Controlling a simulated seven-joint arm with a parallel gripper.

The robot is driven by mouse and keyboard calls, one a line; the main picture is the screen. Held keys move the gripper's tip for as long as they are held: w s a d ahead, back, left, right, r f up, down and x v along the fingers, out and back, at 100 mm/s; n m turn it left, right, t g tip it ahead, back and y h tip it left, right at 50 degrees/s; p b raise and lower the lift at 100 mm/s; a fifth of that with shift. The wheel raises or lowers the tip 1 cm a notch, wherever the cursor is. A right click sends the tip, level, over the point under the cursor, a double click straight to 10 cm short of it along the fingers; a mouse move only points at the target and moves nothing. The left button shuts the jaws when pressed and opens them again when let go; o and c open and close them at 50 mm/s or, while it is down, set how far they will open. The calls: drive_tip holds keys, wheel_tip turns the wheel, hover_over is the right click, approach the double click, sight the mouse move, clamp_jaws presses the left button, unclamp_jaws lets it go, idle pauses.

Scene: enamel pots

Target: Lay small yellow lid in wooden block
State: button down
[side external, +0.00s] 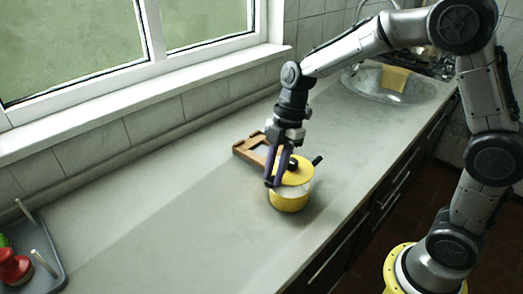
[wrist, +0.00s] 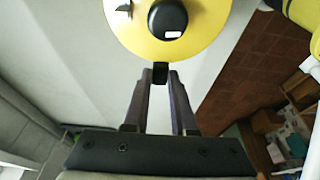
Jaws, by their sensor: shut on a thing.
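The small yellow lid (side external: 296,176) is a round disc with a black knob; it also shows at the top of the wrist view (wrist: 205,35). My gripper (side external: 271,183) is shut at the lid's edge, and in the wrist view its fingertips (wrist: 160,74) close on a small black piece there. The lid appears held above a yellow pot (side external: 289,203), whose pale inside shows below it. A dark handle sticks out at right. The wooden block (side external: 240,151) lies on the counter behind my gripper, partly hidden by it.
A tray (side external: 50,262) with a red and green item stands at the far left. A sink (side external: 430,90) with a yellow thing (side external: 395,79) lies at the back right. The counter (side external: 170,215) left of the pot is clear; its front edge drops off at right.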

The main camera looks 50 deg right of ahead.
drive_tip(key=shift+m, duration=0.8)
drive_tip(key=w+d+r+m+t, duration=0.2)
drive_tip(key=w+r+m, duration=0.1)
drive_tip(key=w+m, duration=0.35)
drive_tip(key=m+t+h, duration=0.1)
drive_tip(key=m+h, duration=0.2)
drive_tip(key=m, duration=0.7)
hover_over(248, 141)
wheel_tip(248, 141, down, 4)
drive_tip(key=r, duration=0.1)
drive_tip(key=shift+d+f, duration=0.2)
drive_tip(key=shift+f, duration=2.35)
drive_tip(key=shift+f, duration=1.1)
